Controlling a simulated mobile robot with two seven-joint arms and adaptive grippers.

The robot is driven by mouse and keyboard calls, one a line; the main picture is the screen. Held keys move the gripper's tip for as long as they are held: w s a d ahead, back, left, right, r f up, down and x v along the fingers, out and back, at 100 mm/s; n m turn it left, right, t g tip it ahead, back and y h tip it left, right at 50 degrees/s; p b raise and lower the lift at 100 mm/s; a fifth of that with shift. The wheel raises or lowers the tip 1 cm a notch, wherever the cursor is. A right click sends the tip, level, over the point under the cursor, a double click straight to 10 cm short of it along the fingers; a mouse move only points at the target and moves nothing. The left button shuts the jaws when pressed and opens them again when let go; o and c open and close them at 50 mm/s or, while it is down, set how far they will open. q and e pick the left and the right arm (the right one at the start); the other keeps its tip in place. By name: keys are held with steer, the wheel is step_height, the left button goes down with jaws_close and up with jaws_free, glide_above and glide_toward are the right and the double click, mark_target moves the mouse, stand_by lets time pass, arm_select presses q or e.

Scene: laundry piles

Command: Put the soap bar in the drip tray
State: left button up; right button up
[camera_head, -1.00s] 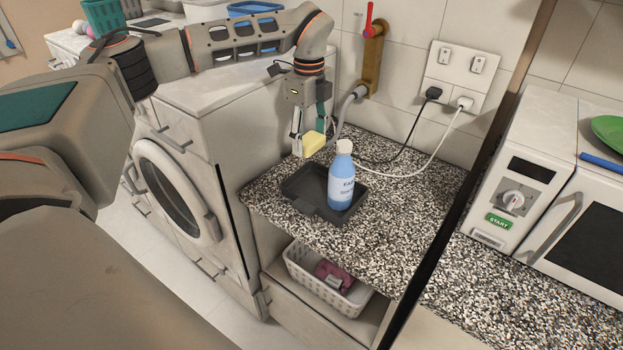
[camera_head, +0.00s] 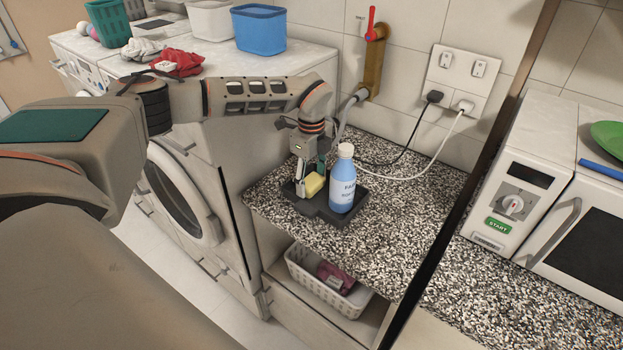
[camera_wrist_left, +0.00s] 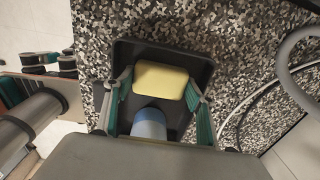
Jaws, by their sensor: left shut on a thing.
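The yellow soap bar (camera_head: 314,185) is between the fingers of my left gripper (camera_head: 309,188), low over the dark grey drip tray (camera_head: 325,213). In the left wrist view the soap bar (camera_wrist_left: 160,81) lies across between the teal-padded fingers, inside the outline of the tray (camera_wrist_left: 197,62). I cannot tell whether the soap touches the tray floor. A blue bottle with a white cap (camera_head: 343,180) stands upright in the tray, right beside the soap. My right gripper is not in view.
The tray sits on a speckled counter (camera_head: 400,210) with free room to its right. A grey hose and white cable (camera_head: 420,172) run behind. A white basket (camera_head: 325,285) is on the shelf below. A washing machine (camera_head: 180,190) stands left; a microwave (camera_head: 590,225) is right.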

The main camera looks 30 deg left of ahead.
mark_target(311, 181)
arm_select(q)
steer(key=shift+f, duration=0.1)
steer(key=o, duration=1.2)
steer(key=shift+c, duration=0.2)
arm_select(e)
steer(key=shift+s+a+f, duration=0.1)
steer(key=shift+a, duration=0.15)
arm_select(q)
steer(key=shift+r, duration=0.65)
step_height(311, 181, up, 11)
steer(key=b, duration=0.1)
steer(key=shift+b, duration=0.3)
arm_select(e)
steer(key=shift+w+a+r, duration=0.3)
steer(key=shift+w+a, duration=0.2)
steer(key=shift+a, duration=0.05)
